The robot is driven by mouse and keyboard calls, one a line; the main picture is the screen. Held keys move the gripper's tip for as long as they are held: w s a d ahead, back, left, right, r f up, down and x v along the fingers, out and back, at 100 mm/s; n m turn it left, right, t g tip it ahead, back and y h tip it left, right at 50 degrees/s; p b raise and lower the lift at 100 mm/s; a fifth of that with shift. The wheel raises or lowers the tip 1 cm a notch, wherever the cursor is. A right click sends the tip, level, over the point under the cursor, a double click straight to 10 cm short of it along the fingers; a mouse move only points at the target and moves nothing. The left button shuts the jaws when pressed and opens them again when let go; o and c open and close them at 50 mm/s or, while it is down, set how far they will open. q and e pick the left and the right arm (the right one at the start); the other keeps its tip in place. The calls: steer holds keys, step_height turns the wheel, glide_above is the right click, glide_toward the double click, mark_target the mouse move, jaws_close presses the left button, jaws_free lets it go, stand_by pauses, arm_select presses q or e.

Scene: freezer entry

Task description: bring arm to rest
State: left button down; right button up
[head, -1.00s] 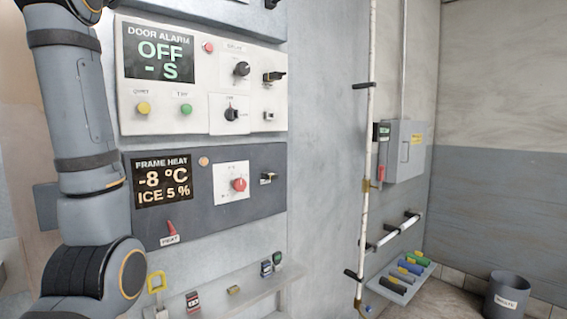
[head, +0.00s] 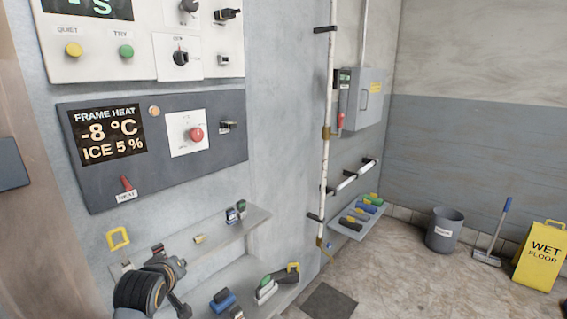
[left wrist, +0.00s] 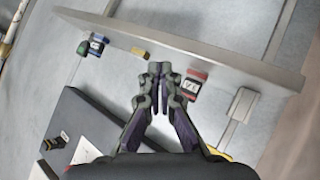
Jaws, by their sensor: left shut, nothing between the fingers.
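My left arm comes in at the lower left of the head view, with its wrist and gripper (head: 172,280) in front of the shelves on the wall. In the left wrist view my left gripper (left wrist: 160,72) has its two fingers together and holds nothing. It is in front of the wall, close to the upper shelf (left wrist: 185,45) in the picture. A red and black tag (left wrist: 194,84) shows just right of the fingertips; whether they touch is hard to tell. My right gripper is not in view.
The frame heat panel (head: 225,155) is above the upper shelf (head: 240,228). A lower shelf holds a blue item (head: 222,299) and others. A white pipe (head: 329,120), a bin (head: 445,230) and a yellow wet floor sign (head: 541,256) are to the right. Open floor lies between.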

arm_select(q)
steer(key=s+d+f+m+g, duration=0.1)
steer(key=s+f+m+g, duration=0.2)
steer(key=s+f, duration=0.55)
steer(key=s+d+f+m+g+h, duration=0.1)
steer(key=s+f+m+g, duration=0.3)
steer(key=s, duration=0.7)
steer(key=s+d+f+m+g, duration=0.1)
steer(key=s+f+m, duration=0.1)
steer(key=s+f, duration=0.6)
steer(key=s+a+f+g, duration=0.1)
steer(key=s+a+f, duration=0.1)
steer(key=f, duration=1.1)
steer(key=s+a+f, duration=0.1)
steer(key=f, duration=1.2)
steer(key=s+a+f+g, duration=0.1)
steer(key=s+f, duration=1.5)
steer(key=s, duration=0.2)
steer(key=shift+s, duration=0.2)
